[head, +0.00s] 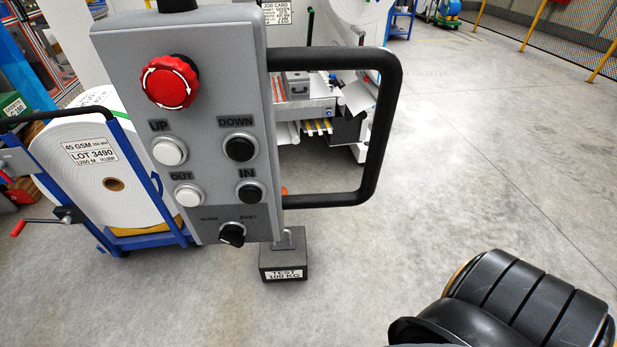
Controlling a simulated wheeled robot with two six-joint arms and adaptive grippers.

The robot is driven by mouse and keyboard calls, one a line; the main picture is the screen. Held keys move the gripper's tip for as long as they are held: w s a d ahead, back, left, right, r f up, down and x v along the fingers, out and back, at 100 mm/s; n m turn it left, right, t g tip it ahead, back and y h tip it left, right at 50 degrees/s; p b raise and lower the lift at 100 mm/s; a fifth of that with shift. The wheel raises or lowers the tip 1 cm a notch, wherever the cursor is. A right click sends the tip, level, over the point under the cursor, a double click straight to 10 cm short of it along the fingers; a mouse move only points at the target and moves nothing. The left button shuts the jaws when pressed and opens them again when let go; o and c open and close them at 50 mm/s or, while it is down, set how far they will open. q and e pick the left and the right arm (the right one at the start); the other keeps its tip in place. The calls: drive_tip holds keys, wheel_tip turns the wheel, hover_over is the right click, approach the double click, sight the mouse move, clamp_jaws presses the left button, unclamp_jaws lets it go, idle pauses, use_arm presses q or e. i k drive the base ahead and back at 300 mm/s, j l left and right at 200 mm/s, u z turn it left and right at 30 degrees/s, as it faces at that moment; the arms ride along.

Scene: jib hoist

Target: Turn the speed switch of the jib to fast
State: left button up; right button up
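The grey jib pendant (215,60) hangs close in front of me, slightly tilted. Its speed switch (232,234) is a small black rotary knob at the bottom of the face. A slow label sits above it to the left and a fast label above it to the right. The knob is too small to tell for sure which label it is set to. Above it are a red emergency stop, white up and out buttons, and black down and in buttons. A black handle (391,125) loops out from the right side.
A dark test weight (285,265) marked 100 KG is below the pendant. A large white roll (75,150) sits in a blue cart with a red crank at left. A machine stands behind the handle. The floor at right is open, apart from a dark rounded part at lower right.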

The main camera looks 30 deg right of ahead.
sight(233, 234)
drive_tip(key=k+z, duration=0.15)
drive_tip(key=z, duration=0.6)
drive_tip(key=k+j, duration=0.15)
drive_tip(key=k, duration=0.2)
drive_tip(key=k+j, duration=0.2)
drive_tip(key=k, duration=0.2)
